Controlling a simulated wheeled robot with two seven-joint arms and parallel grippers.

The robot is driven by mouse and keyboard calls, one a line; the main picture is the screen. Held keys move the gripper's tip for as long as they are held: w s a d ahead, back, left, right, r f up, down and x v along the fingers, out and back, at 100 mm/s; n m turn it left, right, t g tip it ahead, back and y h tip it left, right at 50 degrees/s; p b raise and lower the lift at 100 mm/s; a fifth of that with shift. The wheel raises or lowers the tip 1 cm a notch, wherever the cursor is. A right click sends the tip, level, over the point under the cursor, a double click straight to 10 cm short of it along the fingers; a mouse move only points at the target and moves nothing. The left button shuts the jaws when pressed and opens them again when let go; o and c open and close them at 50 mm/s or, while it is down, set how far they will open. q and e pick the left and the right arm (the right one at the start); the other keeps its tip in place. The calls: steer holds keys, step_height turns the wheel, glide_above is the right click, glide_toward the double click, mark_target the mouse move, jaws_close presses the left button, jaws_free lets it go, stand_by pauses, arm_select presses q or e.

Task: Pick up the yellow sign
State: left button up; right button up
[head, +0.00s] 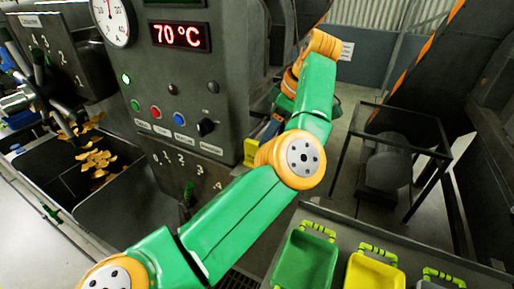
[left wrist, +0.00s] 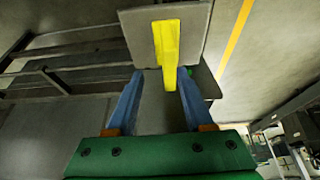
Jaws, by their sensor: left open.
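The yellow sign (left wrist: 166,45) shows in the left wrist view as a narrow yellow upright shape in front of a grey plate. Its lower end reaches between the tips of my left gripper (left wrist: 162,73). The two blue fingers are open, one on each side of it, with gaps visible; I see no grip on it. In the head view a bit of yellow (head: 250,152) shows at the right side of the grey control cabinet, beside my left gripper (head: 268,128), which is mostly hidden by my green and orange arm. My right gripper is not in view.
The control cabinet (head: 225,65) with a gauge and a 70 °C display stands close to my left arm. A green tray (head: 305,262) and a yellow tray (head: 373,272) are at lower right. A dark frame (head: 440,150) stands beyond them.

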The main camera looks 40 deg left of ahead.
mark_target(251, 148)
arm_select(q)
steer(key=s, duration=0.1)
steer(key=s+d+f, duration=0.1)
steer(key=s+f, duration=0.1)
steer(key=shift+s+d, duration=0.15)
steer(key=shift+d, duration=0.25)
steer(key=a+f, duration=0.1)
steer(key=w+f, duration=0.1)
steer(key=f, duration=0.1)
steer(key=w+a+f+p, duration=0.1)
steer(key=shift+a+f, duration=0.15)
steer(key=shift+a, duration=0.2)
steer(key=shift+s+d, duration=0.1)
steer(key=shift+s, duration=0.1)
steer(key=shift+s+d+r, duration=0.1)
steer(key=shift+s+r, duration=0.1)
steer(key=shift+r, duration=0.05)
steer(key=c, duration=0.4)
steer(key=shift+s, duration=0.1)
steer(key=c, duration=0.3)
jaws_close()
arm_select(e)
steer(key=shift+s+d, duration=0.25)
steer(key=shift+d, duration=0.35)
